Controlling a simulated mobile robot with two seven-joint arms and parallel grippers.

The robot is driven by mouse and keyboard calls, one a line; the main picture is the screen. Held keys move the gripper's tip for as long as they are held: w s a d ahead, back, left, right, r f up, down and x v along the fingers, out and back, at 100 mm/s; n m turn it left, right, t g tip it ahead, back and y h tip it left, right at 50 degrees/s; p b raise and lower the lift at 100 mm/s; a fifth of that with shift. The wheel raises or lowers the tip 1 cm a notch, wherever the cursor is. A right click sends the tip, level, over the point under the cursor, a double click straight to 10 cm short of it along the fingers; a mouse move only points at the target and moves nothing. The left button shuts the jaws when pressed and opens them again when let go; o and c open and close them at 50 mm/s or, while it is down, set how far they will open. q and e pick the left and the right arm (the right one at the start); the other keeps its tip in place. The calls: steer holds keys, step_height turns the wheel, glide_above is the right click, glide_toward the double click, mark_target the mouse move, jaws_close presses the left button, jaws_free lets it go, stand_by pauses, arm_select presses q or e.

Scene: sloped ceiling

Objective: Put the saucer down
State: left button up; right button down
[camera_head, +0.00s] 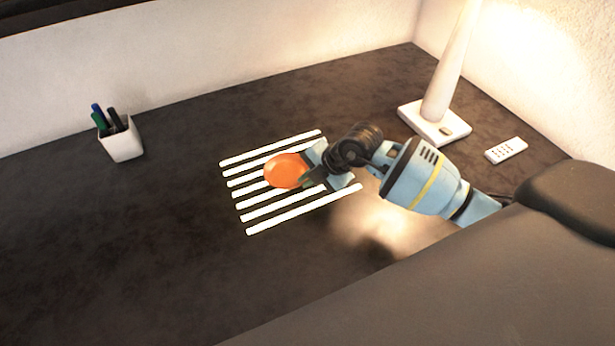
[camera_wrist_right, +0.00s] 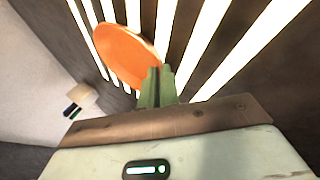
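The orange saucer (camera_head: 286,171) is over the white-striped area (camera_head: 262,222) on the dark tabletop. My right gripper (camera_head: 308,178) comes in from the right and meets the saucer's near right rim. In the right wrist view the saucer (camera_wrist_right: 128,52) shows beyond the green fingertips (camera_wrist_right: 157,86), which are close together on its edge. The gripper looks shut on that rim. Whether the saucer's underside touches the stripes cannot be told. My left gripper is not in view.
A white cup with pens (camera_head: 121,140) stands at the left. A lamp (camera_head: 436,122) and a white remote (camera_head: 506,150) are at the right back. A dark grey chair or cushion (camera_head: 470,285) fills the lower right. The tabletop left of the stripes is clear.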

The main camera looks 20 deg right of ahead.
steer(key=c, duration=1.9)
jaws_free()
